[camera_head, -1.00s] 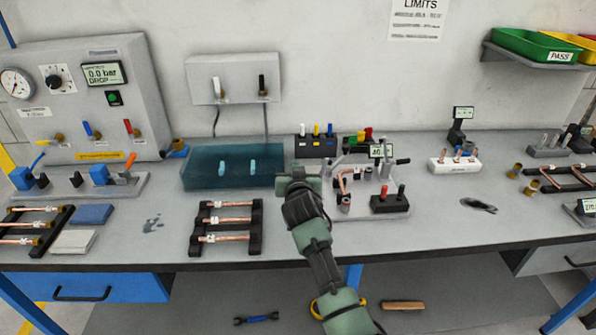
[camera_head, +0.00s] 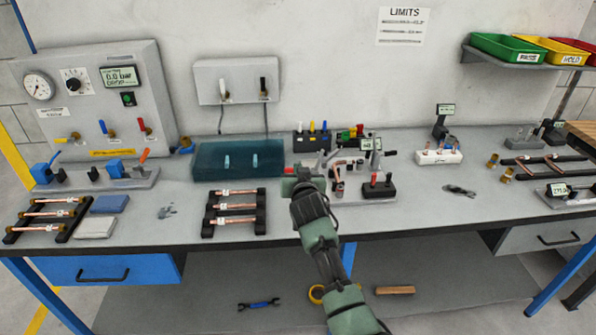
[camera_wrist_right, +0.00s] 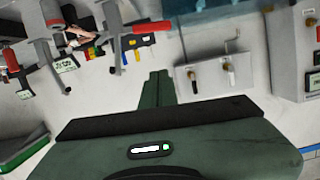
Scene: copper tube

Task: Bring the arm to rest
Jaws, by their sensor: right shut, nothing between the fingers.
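My right arm reaches up from the lower right of the head view, its green and black links extended over the bench front. My right gripper (camera_head: 303,174) is over the middle of the bench, just right of the blue-green tank (camera_head: 210,171). Its fingers also show in the right wrist view (camera_wrist_right: 157,88), together and with nothing between them. A red handle (camera_wrist_right: 151,27) lies beyond the fingers in the wrist view. The hand hides part of the bench and the fixture behind it in the head view. My left gripper is out of view.
A rack of copper tubes (camera_head: 235,213) stands left of the arm. A clamp fixture with a bent copper tube (camera_head: 338,184) and a black block (camera_head: 379,187) stand close on its right. A grey switch box (camera_head: 237,82) is on the wall. The right front bench top is mostly clear.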

